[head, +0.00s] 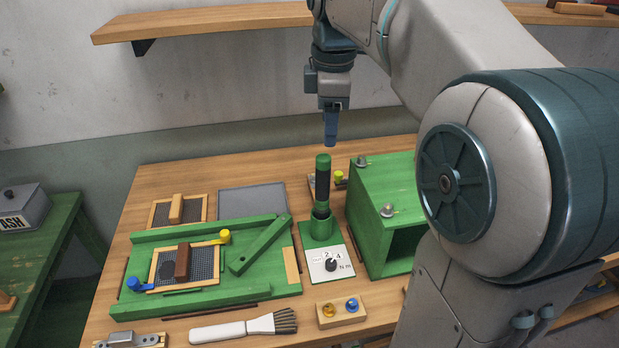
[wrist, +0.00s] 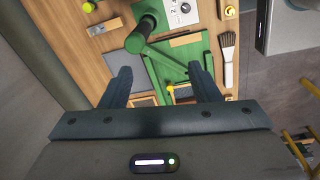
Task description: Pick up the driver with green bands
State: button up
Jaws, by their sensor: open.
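The driver with green bands (head: 323,178) stands upright in a green holder (head: 321,228) on the workbench. It has a dark body and a green top. In the wrist view the driver (wrist: 139,38) shows near the top, seen from above, between and beyond the finger lines. My gripper (head: 330,138) is open and empty, just above the driver's top in the head view. In the wrist view my gripper (wrist: 165,78) has its two fingers spread wide, with nothing between them but the green board below.
A green box (head: 375,205) stands right of the holder. A green board (head: 205,292) with clamps and a mesh frame lies to the left. A white dial plate (head: 328,265), a brush (head: 245,326) and a small wooden block (head: 341,312) lie in front. A shelf (head: 210,22) runs behind.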

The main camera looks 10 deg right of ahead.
aim_at(324, 156)
jog(key=w+n+g+b, duration=0.1)
jog(key=w+n, duration=0.4)
notch_tip(324, 156, down, 8)
jog(key=shift+r+b, duration=0.1)
jog(key=shift+b, duration=0.3)
jog(key=shift+w+d+f, duration=0.15)
jog(key=shift+d+f, duration=0.05)
jog(key=shift+f, duration=1.2)
jog(key=shift+w+d+f, duration=0.15)
jog(key=shift+f, duration=1.25)
jog(key=shift+c, duration=0.4)
jog(key=c, duration=1.1)
notch_tip(324, 156, up, 10)
jog(key=shift+r+p, duration=0.1)
jog(key=shift+p, duration=0.2)
jog(key=shift+c, duration=0.2)
